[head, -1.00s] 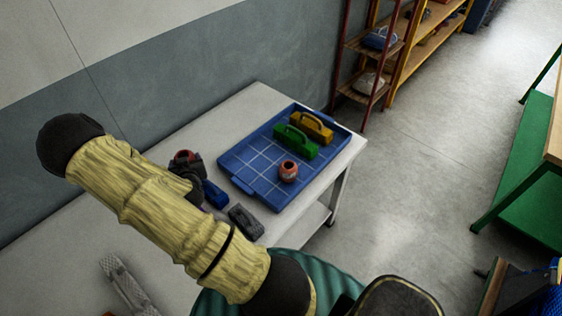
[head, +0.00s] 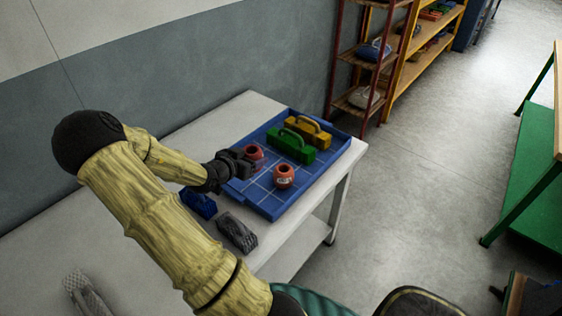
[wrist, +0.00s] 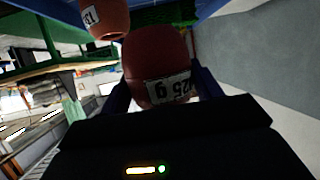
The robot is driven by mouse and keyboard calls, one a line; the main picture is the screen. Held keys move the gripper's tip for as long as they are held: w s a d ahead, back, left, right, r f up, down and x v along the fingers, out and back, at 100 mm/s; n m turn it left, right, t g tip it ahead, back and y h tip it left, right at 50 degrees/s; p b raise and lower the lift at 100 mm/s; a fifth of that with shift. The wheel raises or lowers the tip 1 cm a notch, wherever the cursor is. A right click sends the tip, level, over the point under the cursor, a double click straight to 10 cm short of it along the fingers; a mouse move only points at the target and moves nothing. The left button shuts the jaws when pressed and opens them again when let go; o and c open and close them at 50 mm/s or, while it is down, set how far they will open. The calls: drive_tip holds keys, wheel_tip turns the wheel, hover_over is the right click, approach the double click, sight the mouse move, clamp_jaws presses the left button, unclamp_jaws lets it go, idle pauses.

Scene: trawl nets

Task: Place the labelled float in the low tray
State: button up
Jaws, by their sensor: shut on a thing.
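A red float (head: 254,152) with a dark opening is in my gripper (head: 243,160), over the left part of the low blue tray (head: 262,194). In the wrist view the float (wrist: 156,56) sits between my gripper's two blue fingers (wrist: 160,85), which are shut on it. A white label with dark print faces the camera. I cannot tell whether its underside touches the tray floor. A second, orange-red float (head: 284,176) with a white label stands in the tray near its front right side. It also shows in the wrist view (wrist: 105,18), apart from the held one.
A green handled block (head: 291,148) and a yellow one (head: 308,132) stand in the tray's back right. A blue block (head: 199,203) and a grey block (head: 237,232) lie on the white table (head: 165,250) beside the tray. Shelves (head: 368,62) stand beyond.

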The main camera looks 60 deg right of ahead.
hover_over(254, 190)
drive_tip(key=f, duration=0.6)
drive_tip(key=shift+s+d+f, duration=0.1)
drive_tip(key=shift+s+d, duration=0.05)
drive_tip(key=shift+s, duration=0.05)
drive_tip(key=shift+w+f, duration=0.15)
drive_tip(key=shift+f, duration=1.7)
drive_tip(key=shift+f, duration=0.1)
